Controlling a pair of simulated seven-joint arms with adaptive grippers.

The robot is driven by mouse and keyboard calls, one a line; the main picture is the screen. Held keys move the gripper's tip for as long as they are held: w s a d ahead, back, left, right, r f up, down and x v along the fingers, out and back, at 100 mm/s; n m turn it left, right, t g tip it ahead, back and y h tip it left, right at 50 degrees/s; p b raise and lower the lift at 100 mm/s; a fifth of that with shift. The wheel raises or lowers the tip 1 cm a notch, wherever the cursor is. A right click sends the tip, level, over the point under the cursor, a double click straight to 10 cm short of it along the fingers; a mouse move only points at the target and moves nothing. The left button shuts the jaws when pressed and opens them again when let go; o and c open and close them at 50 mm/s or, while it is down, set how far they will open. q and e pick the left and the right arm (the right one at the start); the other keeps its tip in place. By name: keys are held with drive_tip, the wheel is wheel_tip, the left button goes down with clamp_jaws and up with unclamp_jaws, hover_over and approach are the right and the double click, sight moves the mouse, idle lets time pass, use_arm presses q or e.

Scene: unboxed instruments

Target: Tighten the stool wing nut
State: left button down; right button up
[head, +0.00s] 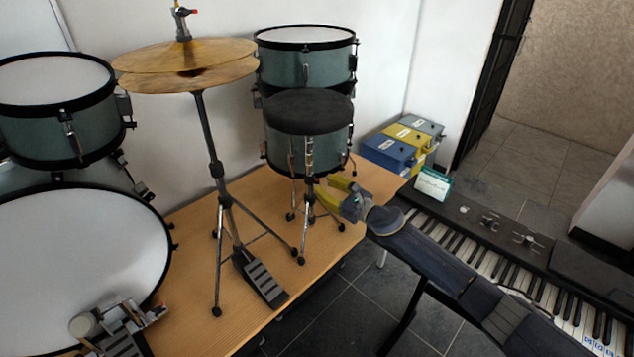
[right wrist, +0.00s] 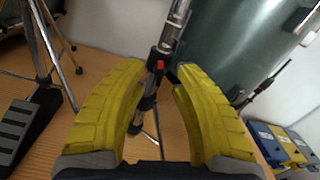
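The stool has a round black seat (head: 308,112) and a chrome post on tripod legs, and stands upright on the wooden platform. In the right wrist view its post (right wrist: 178,28) carries a black collar with a small red part (right wrist: 159,65), which seems to be the wing nut; its exact shape is too small to tell. My right gripper (head: 328,189) is open just right of the post, below the seat. In the wrist view the yellow fingers (right wrist: 160,72) are apart, with the collar seen between their tips. No contact is clear. My left gripper is not in view.
The hi-hat stand (head: 210,165) with its pedal (head: 261,280) stands left of the stool. A green drum (right wrist: 235,45) is close behind the post. Blue, yellow and grey boxes (head: 388,152) are at the back right. A keyboard (head: 490,250) lies under my right arm.

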sight(319, 182)
drive_tip(key=shift+x, duration=2)
clamp_jaws()
